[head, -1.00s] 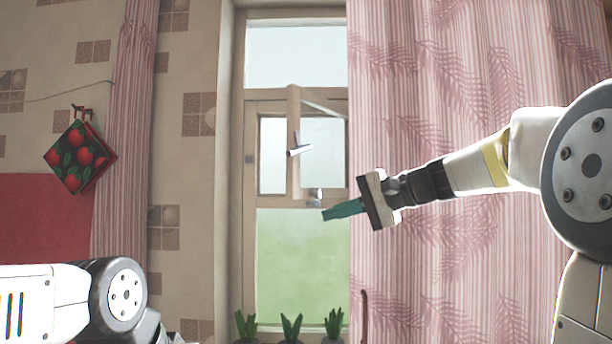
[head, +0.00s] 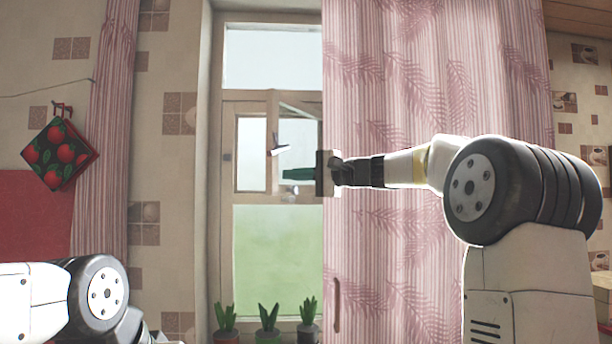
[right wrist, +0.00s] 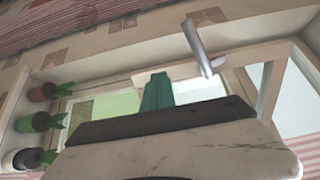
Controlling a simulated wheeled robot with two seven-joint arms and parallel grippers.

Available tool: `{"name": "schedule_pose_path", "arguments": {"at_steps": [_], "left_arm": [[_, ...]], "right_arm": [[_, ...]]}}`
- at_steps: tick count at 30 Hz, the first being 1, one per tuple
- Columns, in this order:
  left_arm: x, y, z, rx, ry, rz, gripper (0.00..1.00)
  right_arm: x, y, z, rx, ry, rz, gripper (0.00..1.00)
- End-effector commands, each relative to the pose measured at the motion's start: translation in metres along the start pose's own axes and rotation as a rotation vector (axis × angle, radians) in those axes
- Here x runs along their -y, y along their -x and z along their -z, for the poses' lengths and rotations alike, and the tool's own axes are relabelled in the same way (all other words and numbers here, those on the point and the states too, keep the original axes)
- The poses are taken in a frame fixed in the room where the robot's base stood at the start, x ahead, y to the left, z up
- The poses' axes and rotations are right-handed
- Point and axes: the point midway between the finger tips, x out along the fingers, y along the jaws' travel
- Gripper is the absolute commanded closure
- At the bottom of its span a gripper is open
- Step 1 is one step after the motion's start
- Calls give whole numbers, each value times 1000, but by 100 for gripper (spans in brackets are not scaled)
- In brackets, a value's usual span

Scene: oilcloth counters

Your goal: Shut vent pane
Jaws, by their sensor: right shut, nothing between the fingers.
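The vent pane (head: 272,122) is a small wood-framed pane in the middle band of the window. It stands ajar, its near edge and slanted top rail swung out from the window frame. A pale metal handle (head: 281,150) sticks out from it; the handle also shows large in the right wrist view (right wrist: 199,47). My right gripper (head: 297,174) has its green fingers shut and empty, just below the handle in the picture. I cannot tell whether they touch the pane. The fingers also show in the right wrist view (right wrist: 157,92). My left gripper is out of sight.
Several potted plants (head: 268,320) stand along the bottom of the window. A pink curtain (head: 400,90) hangs right of the window, behind my right arm, and hides the window's right side. A pot holder (head: 57,152) hangs on the left wall.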

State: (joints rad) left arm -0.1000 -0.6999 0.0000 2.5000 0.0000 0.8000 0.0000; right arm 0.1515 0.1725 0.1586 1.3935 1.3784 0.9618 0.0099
Motion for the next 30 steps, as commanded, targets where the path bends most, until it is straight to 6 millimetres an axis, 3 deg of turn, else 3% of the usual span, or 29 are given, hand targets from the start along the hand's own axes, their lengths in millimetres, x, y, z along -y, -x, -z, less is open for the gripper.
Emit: {"name": "schedule_pose_path", "arguments": {"at_steps": [6, 23, 30], "left_arm": [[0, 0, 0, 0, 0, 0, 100], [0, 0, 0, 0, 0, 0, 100], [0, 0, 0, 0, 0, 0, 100]], "right_arm": [[0, -26, 0, 1, 1, 1, 100], [0, -34, -1, -6, 1, 0, 100], [0, -63, -4, -78, 1, 0, 100]]}}
